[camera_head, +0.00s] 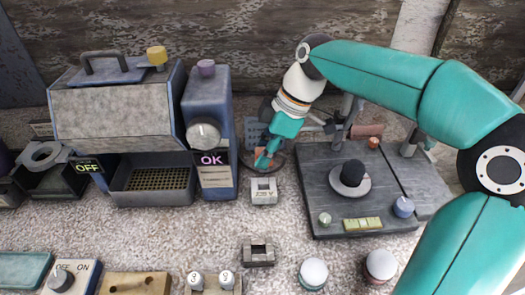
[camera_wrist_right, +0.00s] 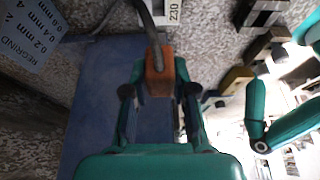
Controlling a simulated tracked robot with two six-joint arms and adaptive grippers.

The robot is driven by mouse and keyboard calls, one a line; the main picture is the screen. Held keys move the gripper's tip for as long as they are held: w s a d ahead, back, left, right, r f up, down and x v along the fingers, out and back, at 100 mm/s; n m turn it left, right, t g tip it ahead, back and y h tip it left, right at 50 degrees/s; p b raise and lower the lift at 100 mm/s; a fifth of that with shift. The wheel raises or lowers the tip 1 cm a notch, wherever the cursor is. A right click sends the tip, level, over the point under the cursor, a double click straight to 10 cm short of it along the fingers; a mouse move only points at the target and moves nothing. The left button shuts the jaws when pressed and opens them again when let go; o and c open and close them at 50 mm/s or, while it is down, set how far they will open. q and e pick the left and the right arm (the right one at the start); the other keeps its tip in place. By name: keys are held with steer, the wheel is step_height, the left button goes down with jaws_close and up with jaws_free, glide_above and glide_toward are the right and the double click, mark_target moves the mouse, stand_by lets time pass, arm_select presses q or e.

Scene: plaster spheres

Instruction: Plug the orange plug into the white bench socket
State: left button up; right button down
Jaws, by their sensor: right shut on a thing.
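The orange plug (camera_wrist_right: 158,76) is between the fingers of my right gripper (camera_wrist_right: 158,91) in the right wrist view, with a grey cable rising from it. In the head view the right gripper (camera_head: 266,160) is shut on the plug, which shows only as a small orange patch. The white bench socket (camera_head: 264,197), marked 230 V, stands on the bench just in front of the gripper, apart from the plug. Part of it also shows at the top of the right wrist view (camera_wrist_right: 174,12). My left gripper is not in view.
A blue box (camera_head: 208,130) with an OK display stands close left of the gripper. A dark board (camera_head: 330,215) with a knob and buttons lies to the right. A small dark block (camera_head: 258,261) and white-topped knobs (camera_head: 314,272) are nearer the front. Speckled bench around the socket is clear.

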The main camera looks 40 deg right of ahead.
steer(key=shift+f, duration=0.15)
steer(key=b, duration=0.4)
glide_above(258, 188)
steer(key=d, duration=0.1)
steer(key=shift+s+d+f, duration=0.1)
steer(key=shift+s+f, duration=0.05)
steer(key=shift+f, duration=1)
steer(key=shift+s+d+f, duration=0.1)
steer(key=shift+f, duration=1.05)
steer(key=shift+f+b, duration=1.3)
steer(key=shift+f, duration=0.25)
steer(key=c, duration=0.9)
jaws_free()
steer(key=shift+r, duration=0.1)
steer(key=shift+o, duration=0.2)
steer(key=shift+r+p, duration=1.8)
steer(key=shift+r, duration=0.25)
steer(key=shift+s, duration=0.1)
